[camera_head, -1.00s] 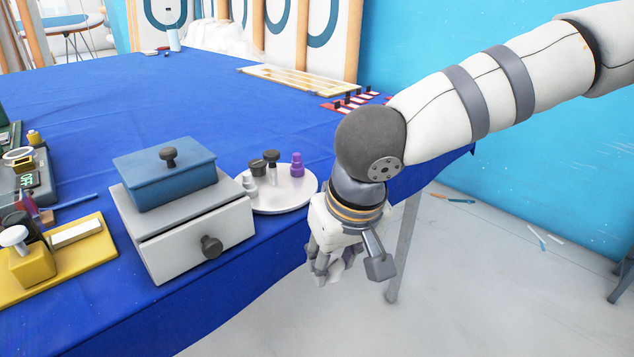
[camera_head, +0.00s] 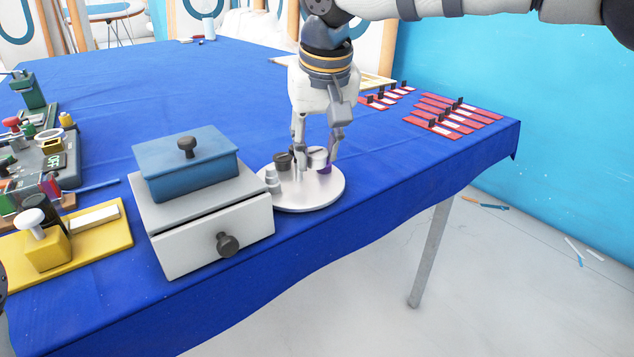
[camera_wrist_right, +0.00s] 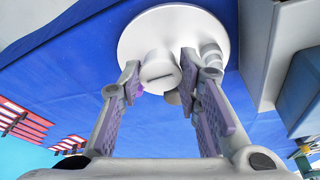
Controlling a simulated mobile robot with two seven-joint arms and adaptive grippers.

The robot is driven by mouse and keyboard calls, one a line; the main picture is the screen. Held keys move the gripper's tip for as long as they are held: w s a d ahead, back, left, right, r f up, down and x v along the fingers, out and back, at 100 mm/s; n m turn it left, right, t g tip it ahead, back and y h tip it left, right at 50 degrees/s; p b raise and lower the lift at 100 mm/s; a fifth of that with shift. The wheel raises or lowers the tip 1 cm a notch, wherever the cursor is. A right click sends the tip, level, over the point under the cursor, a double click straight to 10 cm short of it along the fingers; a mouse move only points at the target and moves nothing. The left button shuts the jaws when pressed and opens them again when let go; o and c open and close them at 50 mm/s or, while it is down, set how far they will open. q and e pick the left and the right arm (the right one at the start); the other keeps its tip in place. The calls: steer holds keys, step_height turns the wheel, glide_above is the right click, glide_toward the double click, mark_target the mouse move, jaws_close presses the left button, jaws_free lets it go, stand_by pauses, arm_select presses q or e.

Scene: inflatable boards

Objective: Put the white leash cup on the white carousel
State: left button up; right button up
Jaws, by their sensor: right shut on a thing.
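The white leash cup (camera_head: 317,157) is between the fingers of my right gripper (camera_head: 316,148), which is shut on it. The white cup also shows in the right wrist view (camera_wrist_right: 160,72), between the fingertips, with a dark slot on its face. The white carousel (camera_head: 322,195) is a round disc beside the grey drawer box. My right gripper is over the carousel; whether the cup touches the disc, I cannot tell. The carousel also shows in the right wrist view (camera_wrist_right: 140,42).
The grey drawer box (camera_head: 215,225) with a blue lidded box (camera_head: 187,165) stands left. Red cards (camera_head: 450,115) lie at the right.

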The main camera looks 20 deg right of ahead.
mark_target(318, 168)
arm_select(q)
steer(key=shift+w+r, duration=0.25)
steer(key=shift+w, duration=0.05)
arm_select(e)
step_height(318, 168, down, 5)
steer(key=shift+f, duration=0.15)
steer(key=shift+f, duration=0.2)
steer(key=o, duration=0.8)
arm_select(q)
steer(key=shift+w+r+p, duration=0.25)
steer(key=shift+p, duration=0.05)
arm_select(e)
steer(key=v, duration=1.2)
steer(key=shift+d+r, duration=0.1)
steer(key=shift+r, duration=0.1)
